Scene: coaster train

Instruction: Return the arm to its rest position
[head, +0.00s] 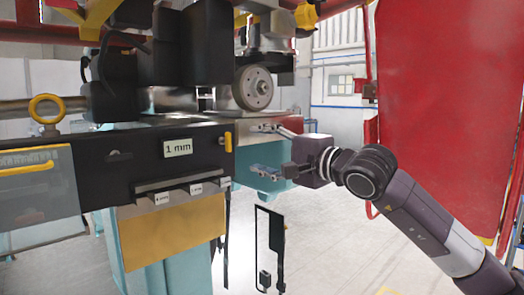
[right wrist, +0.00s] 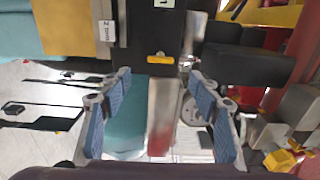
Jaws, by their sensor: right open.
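My right arm (head: 430,222) comes in from the lower right of the head view and reaches left, in front of the machine. My right gripper (head: 272,150) is at its end, close to the machine's right end. In the right wrist view the gripper (right wrist: 160,112) has its two blue-padded fingers wide apart. Nothing is held between them; machine parts and floor show through the gap. I cannot tell whether a finger touches the machine. My left arm and left gripper are not in view.
The machine has a dark front panel with a "1 mm" label (head: 178,148), an ochre panel (head: 170,235) below and a grey wheel (head: 253,88) above. A large red panel (head: 450,90) stands behind my right arm. Pale floor (head: 335,260) is open below the arm.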

